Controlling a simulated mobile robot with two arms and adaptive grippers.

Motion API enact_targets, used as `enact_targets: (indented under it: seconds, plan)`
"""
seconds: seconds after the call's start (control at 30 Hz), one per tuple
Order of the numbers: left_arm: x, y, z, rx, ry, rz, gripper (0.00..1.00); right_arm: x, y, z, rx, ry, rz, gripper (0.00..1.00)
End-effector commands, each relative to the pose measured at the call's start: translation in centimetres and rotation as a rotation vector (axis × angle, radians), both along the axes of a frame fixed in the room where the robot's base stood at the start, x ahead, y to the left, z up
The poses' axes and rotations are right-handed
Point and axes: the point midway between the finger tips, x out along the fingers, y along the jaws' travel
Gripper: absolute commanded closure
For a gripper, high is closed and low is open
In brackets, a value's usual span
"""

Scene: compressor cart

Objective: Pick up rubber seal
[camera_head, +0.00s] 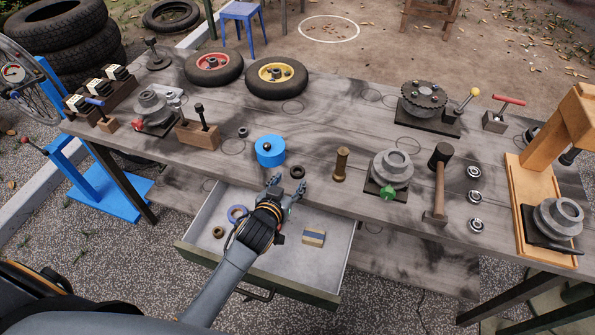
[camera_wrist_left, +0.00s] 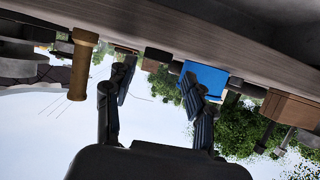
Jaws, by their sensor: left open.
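A small black ring (camera_head: 297,171), which looks like the rubber seal, lies flat on the workbench near its front edge. Another small dark ring (camera_head: 242,131) lies farther back; I cannot tell for sure which one is the seal. My left gripper (camera_head: 287,187) is open and empty, just in front of the bench edge, above the open drawer and close to the nearer ring. In the left wrist view, which is upside down, its two fingers (camera_wrist_left: 158,88) stand apart with nothing between them. My right gripper is not in view.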

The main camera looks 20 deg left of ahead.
Motion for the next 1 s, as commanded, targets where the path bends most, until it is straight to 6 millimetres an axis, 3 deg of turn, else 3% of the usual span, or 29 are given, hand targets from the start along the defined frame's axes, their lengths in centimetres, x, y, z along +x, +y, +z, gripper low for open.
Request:
enact_targets:
  seconds: [0.23,0.53,0.57,0.77,1.0]
  plan:
    - [3.4,-0.4,-1.0,0.000,0.000,0.000,0.46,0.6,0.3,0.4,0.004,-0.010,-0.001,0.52]
    - [3.9,-0.5,-1.3,0.000,0.000,0.000,0.46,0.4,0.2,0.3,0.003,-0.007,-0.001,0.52]
    - [3.9,-0.5,-1.3,0.000,0.000,0.000,0.48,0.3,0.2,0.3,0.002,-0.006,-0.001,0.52]
    - [3.9,-0.4,-1.3,0.000,0.001,0.000,0.88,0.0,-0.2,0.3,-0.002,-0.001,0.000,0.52]
    - [3.9,-0.4,-1.3,0.000,0.001,0.000,0.89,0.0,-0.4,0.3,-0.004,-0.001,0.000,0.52]
